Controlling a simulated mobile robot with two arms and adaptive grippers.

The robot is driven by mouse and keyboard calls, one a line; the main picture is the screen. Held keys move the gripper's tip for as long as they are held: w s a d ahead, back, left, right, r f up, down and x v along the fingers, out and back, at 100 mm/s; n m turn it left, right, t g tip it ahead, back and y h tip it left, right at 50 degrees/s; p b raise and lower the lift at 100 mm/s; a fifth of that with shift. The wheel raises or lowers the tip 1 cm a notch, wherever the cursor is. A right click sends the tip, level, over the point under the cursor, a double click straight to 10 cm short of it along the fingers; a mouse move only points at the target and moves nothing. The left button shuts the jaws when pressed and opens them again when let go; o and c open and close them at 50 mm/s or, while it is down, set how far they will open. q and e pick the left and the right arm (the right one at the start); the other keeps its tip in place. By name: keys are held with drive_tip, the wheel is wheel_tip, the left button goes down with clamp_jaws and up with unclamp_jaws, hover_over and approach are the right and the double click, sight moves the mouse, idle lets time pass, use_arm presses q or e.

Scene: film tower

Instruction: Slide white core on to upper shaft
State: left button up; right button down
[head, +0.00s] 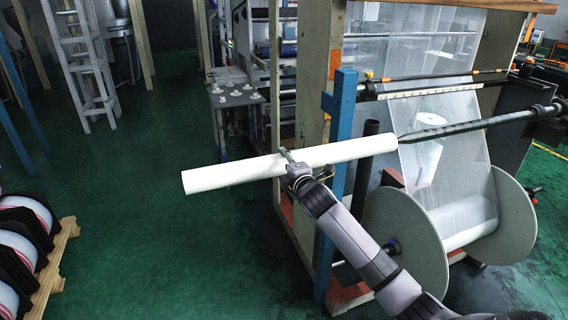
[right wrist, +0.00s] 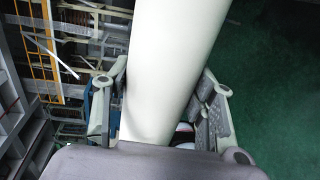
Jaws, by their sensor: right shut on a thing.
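The long white core (head: 235,174) is held crosswise, roughly level, by my right gripper (head: 291,166), which is shut around it near its middle. In the right wrist view, the white core (right wrist: 165,60) passes between the two fingers of my right gripper (right wrist: 160,105). The upper shaft (head: 480,123) is a dark bar reaching in from the machine at the right, with a tapered tip pointing left. The core's right end meets that tip in the picture. I cannot tell whether the tip is inside the core. My left gripper is out of view.
A blue post (head: 338,140) and a dark upright post (head: 364,165) stand behind the core. Below the shaft is a large flanged reel (head: 405,235) with film. Rolls on a pallet (head: 55,265) lie at left. Green floor (head: 150,230) is clear between.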

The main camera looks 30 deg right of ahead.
sight(373, 150)
drive_tip(key=shift+r, duration=0.1)
drive_tip(key=shift+d, duration=0.2)
drive_tip(key=shift+s+d+p, duration=0.2)
drive_tip(key=shift+d, duration=0.6)
drive_tip(key=shift+s+d+p, duration=0.2)
drive_tip(key=shift+d, duration=0.55)
drive_tip(key=shift+s+d+p, duration=0.2)
drive_tip(key=shift+d, duration=0.6)
drive_tip(key=shift+s+d+p, duration=0.1)
drive_tip(key=shift+s+d, duration=0.1)
drive_tip(key=shift+d, duration=0.65)
drive_tip(key=shift+s+d+p, duration=0.15)
drive_tip(key=shift+s+d, duration=0.1)
drive_tip(key=shift+d, duration=0.6)
drive_tip(key=shift+s+d+p, duration=0.1)
drive_tip(key=shift+s+d, duration=0.1)
drive_tip(key=shift+d, duration=0.65)
drive_tip(key=shift+d, duration=0.25)
drive_tip(key=s+d, duration=0.1)
drive_tip(key=d, duration=0.4)
drive_tip(key=s+d, duration=0.1)
drive_tip(key=d, duration=0.5)
drive_tip(key=s+d+b, duration=0.1)
drive_tip(key=s+d, duration=0.1)
drive_tip(key=d, duration=0.4)
drive_tip(key=shift+d+f, duration=0.1)
drive_tip(key=shift+f, duration=0.1)
drive_tip(key=shift+r, duration=0.1)
